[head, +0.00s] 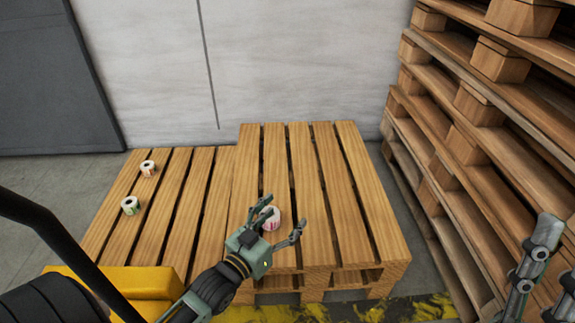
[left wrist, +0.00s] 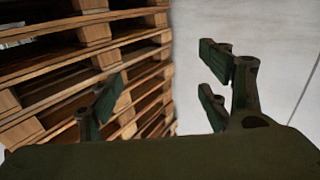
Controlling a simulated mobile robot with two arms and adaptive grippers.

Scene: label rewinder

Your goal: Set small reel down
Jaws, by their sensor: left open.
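A small reel (head: 272,218), white with reddish marks, is on the taller right-hand pallet (head: 338,190), near its front left part. My left gripper (head: 282,216) is open, with its fingers spread to either side of the reel in the head view. I cannot tell whether a finger touches it. In the left wrist view the open fingers (left wrist: 163,85) have nothing visible between them, and no reel shows there. Part of my right gripper (head: 537,252) shows at the right edge, away from the reel; its jaw state is unclear.
A tall pallet stack (head: 470,125) stands close on the right. A pale wall (head: 300,60) is behind. Much of the right-hand pallet's top is clear.

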